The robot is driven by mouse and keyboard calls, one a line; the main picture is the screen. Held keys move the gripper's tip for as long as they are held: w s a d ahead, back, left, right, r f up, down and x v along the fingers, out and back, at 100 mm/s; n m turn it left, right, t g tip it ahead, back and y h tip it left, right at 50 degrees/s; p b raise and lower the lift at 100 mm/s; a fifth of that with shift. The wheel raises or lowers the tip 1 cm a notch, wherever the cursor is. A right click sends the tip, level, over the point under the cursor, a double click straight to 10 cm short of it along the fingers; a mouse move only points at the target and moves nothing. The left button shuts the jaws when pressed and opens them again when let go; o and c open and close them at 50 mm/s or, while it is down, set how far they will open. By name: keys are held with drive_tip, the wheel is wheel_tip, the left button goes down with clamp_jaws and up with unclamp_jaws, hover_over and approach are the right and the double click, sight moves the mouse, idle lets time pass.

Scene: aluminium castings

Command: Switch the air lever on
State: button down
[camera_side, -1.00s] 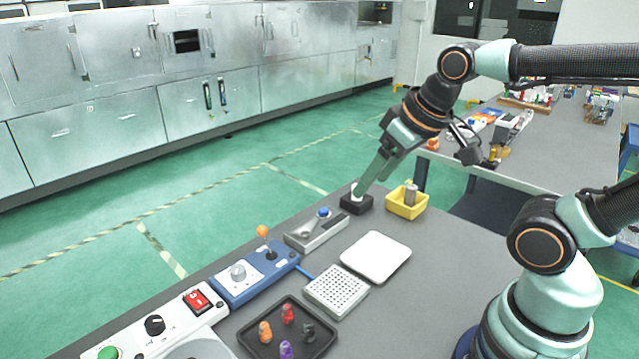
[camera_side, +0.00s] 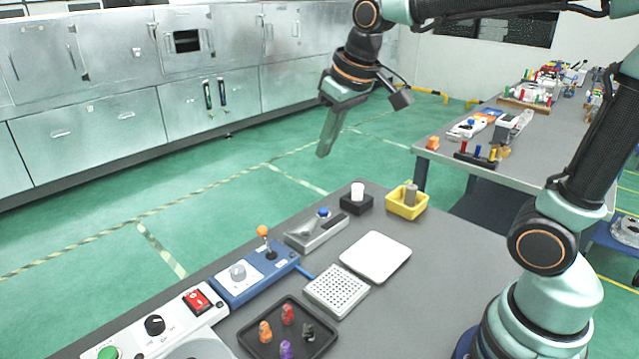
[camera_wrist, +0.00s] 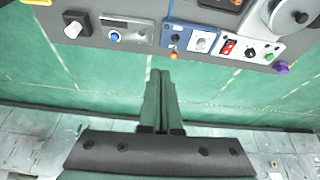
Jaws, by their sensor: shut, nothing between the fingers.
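A blue box (camera_side: 255,276) on the bench carries a lever with an orange ball (camera_side: 262,231), which stands nearly upright. The orange ball also shows in the wrist view (camera_wrist: 173,56). Beside it a grey box (camera_side: 316,233) has a metal lever with a blue knob (camera_side: 323,212); it also shows in the wrist view (camera_wrist: 125,29). No label tells me which is the air lever. My gripper (camera_side: 323,153) is shut and empty, high above the bench's far edge, pointing down. In the wrist view its fingers (camera_wrist: 160,75) lie together below the boxes and touch nothing.
A black block with a white cap (camera_side: 357,192) and a yellow tray (camera_side: 407,203) stand at the bench's far end. A white plate (camera_side: 376,257), a perforated block (camera_side: 336,290) and a dark tray with small figures (camera_side: 289,341) lie nearer. A white panel with a red switch (camera_side: 197,301) stands left.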

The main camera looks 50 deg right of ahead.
drive_tip(key=g, duration=0.1)
hover_over(266, 241)
drive_tip(key=s+d, duration=0.2)
drive_tip(key=d, duration=0.1)
wheel_tip(266, 241, down, 3)
drive_tip(key=w+a+f+n+g, duration=0.1)
drive_tip(key=w+a+f, duration=0.2)
drive_tip(key=w+f, duration=0.5)
drive_tip(key=shift+w+a+f+g, duration=0.2)
drive_tip(key=shift+f+g, duration=0.2)
drive_tip(key=shift+f, duration=0.15)
drive_tip(key=shift+n, duration=0.3)
drive_tip(key=f, duration=0.6)
drive_tip(key=w+f, duration=0.1)
drive_tip(key=f, duration=0.3)
drive_tip(key=shift+a+f, duration=0.1)
drive_tip(key=shift+a, duration=0.15)
drive_tip(key=shift+s+r, duration=0.2)
drive_tip(key=shift+r, duration=0.05)
drive_tip(key=shift+s+d+r, duration=0.2)
drive_tip(key=shift+s, duration=0.65)
drive_tip(key=shift+s+d+r, duration=0.15)
drive_tip(key=shift+s+d, duration=0.05)
drive_tip(key=shift+s, duration=0.65)
